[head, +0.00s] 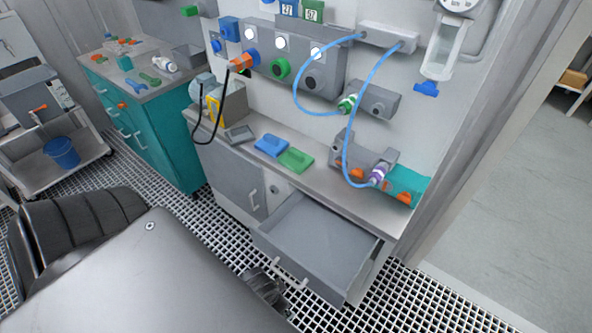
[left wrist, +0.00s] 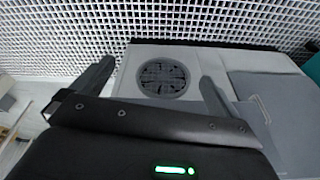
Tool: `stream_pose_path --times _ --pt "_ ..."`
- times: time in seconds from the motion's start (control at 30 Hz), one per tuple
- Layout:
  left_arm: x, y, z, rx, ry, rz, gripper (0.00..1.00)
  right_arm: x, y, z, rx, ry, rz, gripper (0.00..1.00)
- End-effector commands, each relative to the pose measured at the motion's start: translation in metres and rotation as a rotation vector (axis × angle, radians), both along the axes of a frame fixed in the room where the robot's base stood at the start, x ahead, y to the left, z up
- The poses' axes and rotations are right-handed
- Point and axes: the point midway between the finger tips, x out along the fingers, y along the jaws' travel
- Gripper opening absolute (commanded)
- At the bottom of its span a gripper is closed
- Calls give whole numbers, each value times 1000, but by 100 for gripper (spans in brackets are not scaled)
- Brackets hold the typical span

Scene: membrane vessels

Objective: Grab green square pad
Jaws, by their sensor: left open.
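The green square pad (head: 296,159) lies flat on the grey counter (head: 330,190) in the head view, just right of a blue pad (head: 271,145). It does not show in the left wrist view. My left gripper (left wrist: 156,72) is open in the left wrist view, its two dark fingers spread apart with nothing between them. A white panel with a round dark vent grille (left wrist: 163,77) lies beyond the fingers. In the head view, a dark part that looks like my left gripper (head: 265,288) is low, beside the open drawer and well below the pad. My right gripper is not in view.
An open, empty grey drawer (head: 318,245) juts out below the counter. A grey tray-like item (head: 239,133) lies left of the blue pad. Blue hoses (head: 345,140) hang from the wall devices over the counter's right part. A teal cabinet (head: 150,135) stands at the left.

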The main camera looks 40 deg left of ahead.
Motion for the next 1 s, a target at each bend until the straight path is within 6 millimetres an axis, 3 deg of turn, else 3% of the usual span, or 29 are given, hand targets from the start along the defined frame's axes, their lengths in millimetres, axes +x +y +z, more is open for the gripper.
stream_pose_path --times 0.03,0.23,0.3,0.77,1.0 --pt "1 0 20 -2 -11 1 100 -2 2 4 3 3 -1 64" --pt "0 2 82 -1 -39 5 100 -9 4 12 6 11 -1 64" --pt "8 11 108 11 -82 17 100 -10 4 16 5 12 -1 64" --pt "166 129 156 38 -596 140 100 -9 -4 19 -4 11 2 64" --pt "241 195 203 -50 -845 163 100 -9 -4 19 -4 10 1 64"
